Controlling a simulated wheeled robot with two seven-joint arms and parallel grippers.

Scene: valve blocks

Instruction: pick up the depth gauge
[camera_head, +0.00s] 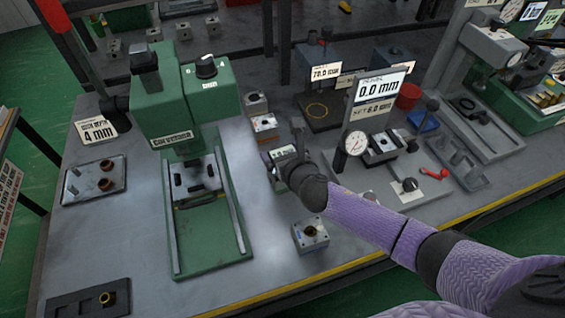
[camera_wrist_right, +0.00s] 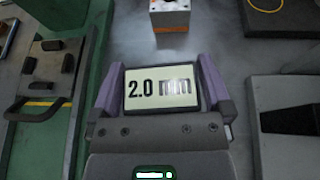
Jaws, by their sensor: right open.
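My right gripper (camera_head: 285,158) is low over the middle of the bench, right of the green press. In the right wrist view its purple fingers (camera_wrist_right: 162,78) stand apart on either side of a dark-framed display reading "2.0 mm" (camera_wrist_right: 160,93), which looks like the depth gauge. The fingers are open, and I cannot tell whether they touch its sides. The gauge's body below the display is hidden by the gripper. In the head view the gauge is mostly covered by my gripper and wrist. My left gripper is out of view.
The green press (camera_head: 190,110) stands left of my gripper. A valve block with an orange stripe (camera_wrist_right: 169,15) lies just beyond it, and another valve block (camera_head: 310,234) sits nearer the bench front. A dial-gauge stand (camera_head: 355,143) is close on the right.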

